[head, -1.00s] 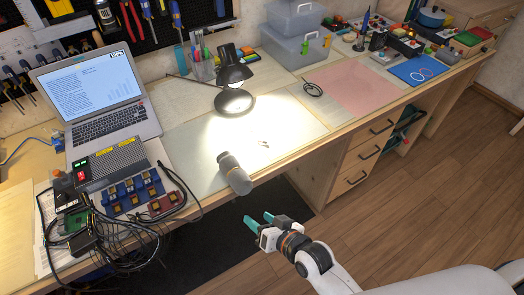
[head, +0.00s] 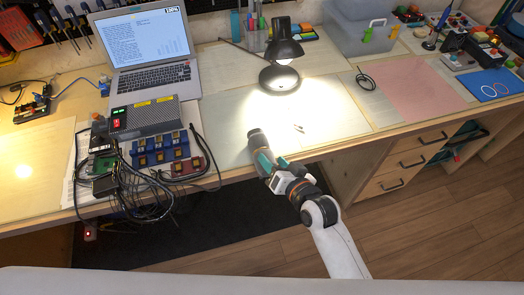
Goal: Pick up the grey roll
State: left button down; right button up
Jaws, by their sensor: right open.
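The grey roll (head: 256,138) lies near the front edge of the workbench, below the desk lamp. My right gripper (head: 265,159) reaches in from the lower right. Its teal fingers are open at the near end of the roll. The fingers and the gripper body hide that end, so I cannot tell whether they touch it. My left gripper is not in view.
The desk lamp (head: 282,60) stands behind the roll. Left are a laptop (head: 145,55) and a circuit board with tangled black cables (head: 140,190). The lit mat (head: 325,115) right of the roll is mostly clear. Drawers (head: 400,165) are below the bench.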

jog(key=x, duration=0.4)
jog(key=shift+s, duration=0.1)
jog(key=c, duration=0.7)
